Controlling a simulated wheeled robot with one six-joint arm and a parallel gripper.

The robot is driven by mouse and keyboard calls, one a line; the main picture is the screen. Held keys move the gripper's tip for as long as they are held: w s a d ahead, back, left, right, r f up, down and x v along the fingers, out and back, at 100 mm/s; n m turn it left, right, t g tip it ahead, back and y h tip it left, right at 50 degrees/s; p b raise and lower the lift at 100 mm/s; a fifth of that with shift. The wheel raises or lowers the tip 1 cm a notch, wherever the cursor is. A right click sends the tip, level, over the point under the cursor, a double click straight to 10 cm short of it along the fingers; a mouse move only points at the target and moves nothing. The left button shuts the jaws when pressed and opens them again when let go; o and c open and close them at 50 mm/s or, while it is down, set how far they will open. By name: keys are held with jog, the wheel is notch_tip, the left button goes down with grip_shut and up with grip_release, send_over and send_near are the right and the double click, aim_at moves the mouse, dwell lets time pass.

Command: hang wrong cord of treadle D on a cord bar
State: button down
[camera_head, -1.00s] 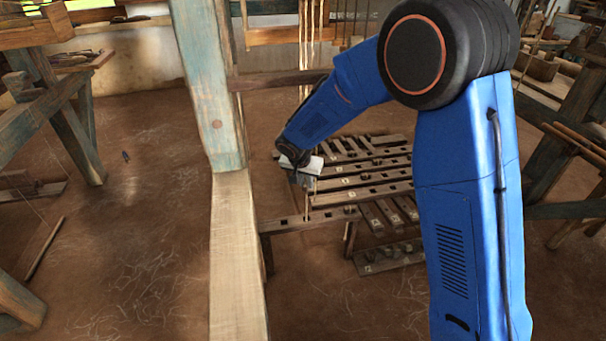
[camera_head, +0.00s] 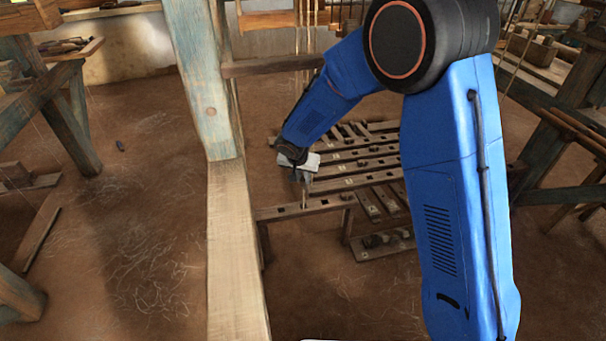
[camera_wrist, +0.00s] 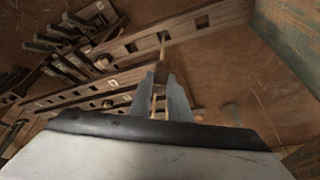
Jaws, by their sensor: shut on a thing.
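My gripper (camera_head: 304,181) is low at the pit loom, just above the near wooden bar with square holes (camera_head: 335,203). In the wrist view its two grey fingers (camera_wrist: 162,80) are shut on a thin, light brown cord (camera_wrist: 162,43). The cord runs from between the fingertips towards the holed bar (camera_wrist: 200,28); whether it touches the bar or enters a hole I cannot tell. Several long slats with pale labels (camera_head: 350,168) lie behind the bar. The label letters are too small to read, so I cannot single out treadle D.
A thick wooden post (camera_head: 232,230) stands close on the left of my gripper. Shorter slats (camera_head: 385,205) and a low board with dark pieces (camera_head: 385,243) lie to the right. The earth floor (camera_head: 130,230) left of the post is largely clear.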

jog(key=shift+f, duration=6.3)
jog(key=c, duration=1.6)
grip_release()
jog(key=v, duration=1.7)
jog(key=shift+r, duration=0.15)
